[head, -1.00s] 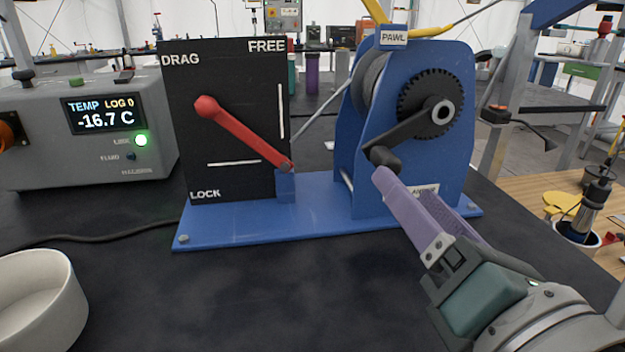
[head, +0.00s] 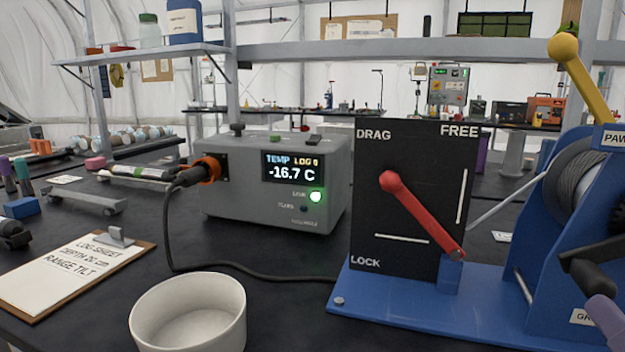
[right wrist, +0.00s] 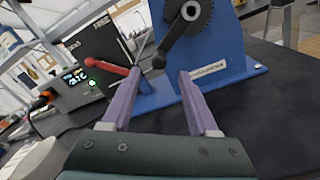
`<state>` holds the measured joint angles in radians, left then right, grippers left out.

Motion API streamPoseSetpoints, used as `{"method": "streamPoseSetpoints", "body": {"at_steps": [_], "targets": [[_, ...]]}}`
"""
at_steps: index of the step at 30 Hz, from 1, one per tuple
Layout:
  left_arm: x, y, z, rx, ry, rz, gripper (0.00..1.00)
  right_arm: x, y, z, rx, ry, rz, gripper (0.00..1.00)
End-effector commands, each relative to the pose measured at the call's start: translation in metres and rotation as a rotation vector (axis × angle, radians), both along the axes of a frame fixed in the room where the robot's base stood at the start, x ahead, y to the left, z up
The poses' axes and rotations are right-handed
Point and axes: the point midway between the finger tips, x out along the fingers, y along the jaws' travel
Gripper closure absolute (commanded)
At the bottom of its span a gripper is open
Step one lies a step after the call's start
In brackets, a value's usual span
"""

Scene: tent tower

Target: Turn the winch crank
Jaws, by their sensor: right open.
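The blue winch (head: 545,290) is cut off at the right edge of the head view. Its black crank handle (head: 592,276) points down and left, and it also shows in the right wrist view (right wrist: 159,61). My right gripper (right wrist: 160,75) is open, with its purple fingers either side of the handle's line and the knob just beyond the tips. I cannot tell whether they touch. In the head view only one purple finger shows at the lower right corner. A yellow pawl lever (head: 582,80) with a ball end rises above the winch. My left gripper is not in view.
A red lever (head: 420,212) on a black DRAG/FREE/LOCK panel (head: 375,230) stands left of the winch. A grey meter (head: 245,200) reads -16.7 C. A white bowl (head: 165,305) and a clipboard (head: 75,265) lie on the dark bench.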

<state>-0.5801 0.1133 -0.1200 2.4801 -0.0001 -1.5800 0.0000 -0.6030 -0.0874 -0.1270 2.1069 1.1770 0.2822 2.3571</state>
Motion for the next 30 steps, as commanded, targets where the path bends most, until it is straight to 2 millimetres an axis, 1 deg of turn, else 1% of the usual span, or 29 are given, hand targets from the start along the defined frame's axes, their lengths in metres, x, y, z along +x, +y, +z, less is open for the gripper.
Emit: {"method": "streamPoseSetpoints", "body": {"at_steps": [9, 11, 14, 15, 17, 18, 21, 24, 26, 30], "targets": [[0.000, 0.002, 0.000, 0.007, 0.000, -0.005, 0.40, 0.000, 0.000, 0.000, -0.002, 0.000, 0.000, 0.40], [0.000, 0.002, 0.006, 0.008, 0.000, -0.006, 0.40, 0.000, 0.000, 0.002, -0.036, 0.012, -0.002, 0.40], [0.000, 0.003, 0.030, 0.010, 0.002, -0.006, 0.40, -0.004, 0.001, 0.007, -0.254, 0.081, -0.007, 0.40], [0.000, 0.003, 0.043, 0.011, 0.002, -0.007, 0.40, -0.006, 0.002, 0.008, -0.392, 0.118, -0.009, 0.40], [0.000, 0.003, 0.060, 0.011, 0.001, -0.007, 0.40, -0.011, 0.002, 0.009, -0.610, 0.170, -0.008, 0.40], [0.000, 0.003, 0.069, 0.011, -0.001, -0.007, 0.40, -0.015, 0.002, 0.010, -0.750, 0.198, -0.006, 0.40], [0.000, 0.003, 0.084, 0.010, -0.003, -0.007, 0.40, -0.022, 0.004, 0.010, -1.026, 0.241, 0.000, 0.40], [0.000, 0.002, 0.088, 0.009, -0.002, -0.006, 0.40, -0.023, 0.004, 0.008, -1.168, 0.255, 0.000, 0.40], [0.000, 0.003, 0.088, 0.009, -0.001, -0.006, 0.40, -0.020, 0.003, 0.006, -1.194, 0.257, -0.001, 0.40], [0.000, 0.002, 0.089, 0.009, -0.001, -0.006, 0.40, 0.002, -0.001, 0.006, -1.191, 0.257, -0.005, 0.40]]}}
